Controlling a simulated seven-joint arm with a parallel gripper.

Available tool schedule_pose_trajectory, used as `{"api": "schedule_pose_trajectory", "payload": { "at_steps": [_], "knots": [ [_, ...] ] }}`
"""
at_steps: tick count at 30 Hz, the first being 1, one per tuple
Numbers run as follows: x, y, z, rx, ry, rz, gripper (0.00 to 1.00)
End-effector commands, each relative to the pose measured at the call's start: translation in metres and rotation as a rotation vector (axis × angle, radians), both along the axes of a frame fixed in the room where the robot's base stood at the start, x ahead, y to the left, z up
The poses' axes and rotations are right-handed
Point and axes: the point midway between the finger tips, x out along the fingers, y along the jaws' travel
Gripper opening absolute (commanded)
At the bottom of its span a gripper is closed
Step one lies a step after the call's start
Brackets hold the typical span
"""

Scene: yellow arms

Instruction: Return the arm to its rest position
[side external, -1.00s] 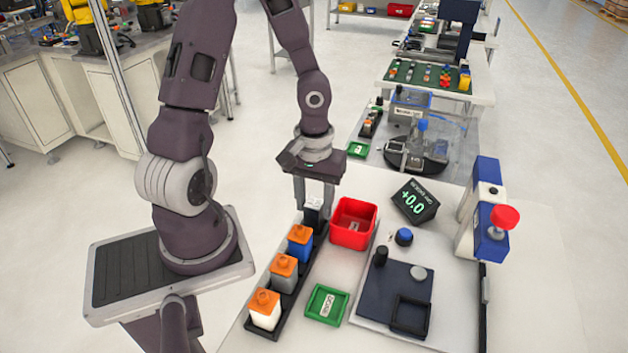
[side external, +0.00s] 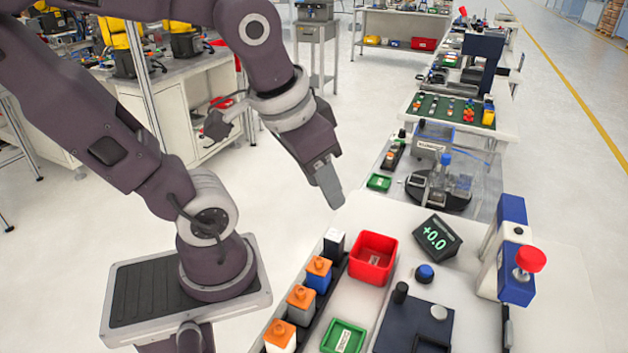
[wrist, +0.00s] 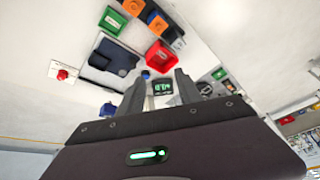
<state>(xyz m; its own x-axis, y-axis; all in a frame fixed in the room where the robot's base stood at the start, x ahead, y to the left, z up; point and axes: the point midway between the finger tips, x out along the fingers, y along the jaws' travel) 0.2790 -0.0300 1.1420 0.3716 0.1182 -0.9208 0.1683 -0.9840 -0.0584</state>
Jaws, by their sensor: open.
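My gripper (side external: 331,188) is raised and tilted above the table, behind the black rack, and holds nothing. In the wrist view my gripper (wrist: 162,90) has its two fingers spread apart with a gap between them. Below it in the side view, a black block with a white top (side external: 333,243) stands in the far end of the black rack (side external: 308,322). Blocks with orange tops stand in the same rack: a blue one (side external: 318,277), a grey one (side external: 301,305) and a white one (side external: 281,338).
A red bin (side external: 371,259) and a green tray (side external: 343,338) sit beside the rack. A display reading +0.0 (side external: 437,238), a blue button (side external: 425,273), a dark plate (side external: 412,325) and a press with a red knob (side external: 530,260) stand to the right. The air around my gripper looks clear.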

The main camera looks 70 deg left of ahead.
Motion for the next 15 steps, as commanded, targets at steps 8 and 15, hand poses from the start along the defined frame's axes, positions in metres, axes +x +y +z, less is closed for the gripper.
{"api": "schedule_pose_trajectory", "payload": {
  "at_steps": [8, 15],
  "knots": [
    [-0.023, -0.017, 0.017, -0.053, -0.101, -0.178, 0.42],
    [-0.023, -0.017, 0.017, -0.051, -0.100, -0.174, 0.42]
  ]
}}
